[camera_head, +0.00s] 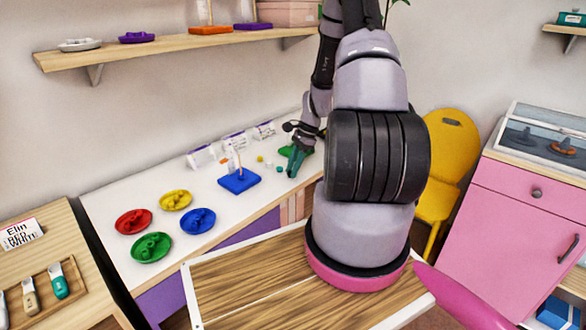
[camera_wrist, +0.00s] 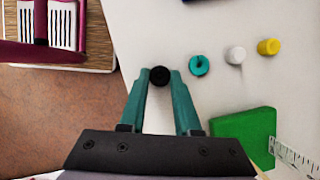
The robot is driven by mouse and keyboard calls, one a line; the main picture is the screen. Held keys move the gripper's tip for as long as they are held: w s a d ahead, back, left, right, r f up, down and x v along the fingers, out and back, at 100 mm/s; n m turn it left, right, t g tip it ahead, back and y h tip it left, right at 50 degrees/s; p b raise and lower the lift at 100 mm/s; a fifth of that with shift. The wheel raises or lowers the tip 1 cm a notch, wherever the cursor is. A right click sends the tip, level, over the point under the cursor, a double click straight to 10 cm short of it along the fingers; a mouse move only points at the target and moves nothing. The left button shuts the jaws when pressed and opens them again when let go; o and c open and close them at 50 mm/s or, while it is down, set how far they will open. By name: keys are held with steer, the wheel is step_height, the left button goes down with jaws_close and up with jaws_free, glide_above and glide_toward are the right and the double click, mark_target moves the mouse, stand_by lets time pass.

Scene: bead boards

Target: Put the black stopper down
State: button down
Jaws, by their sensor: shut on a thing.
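My gripper (camera_wrist: 160,78) has two teal fingers, and they are closed on the small round black stopper (camera_wrist: 160,75) at their tips in the wrist view. The stopper is seen from above, over the white table near its edge; I cannot tell whether it touches the table. In the head view my gripper (camera_head: 294,163) is over the right part of the white table, by a green board (camera_head: 284,151). The stopper cannot be made out there.
In the wrist view a teal bead (camera_wrist: 199,65), a white bead (camera_wrist: 236,55) and a yellow bead (camera_wrist: 268,47) stand right of the stopper. The green board also shows there (camera_wrist: 243,138). A blue board (camera_head: 239,182) with a rod and several coloured dishes (camera_head: 175,200) stand farther left.

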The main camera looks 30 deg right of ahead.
steer(key=shift+f, duration=0.15)
steer(key=c, duration=0.6)
jaws_free()
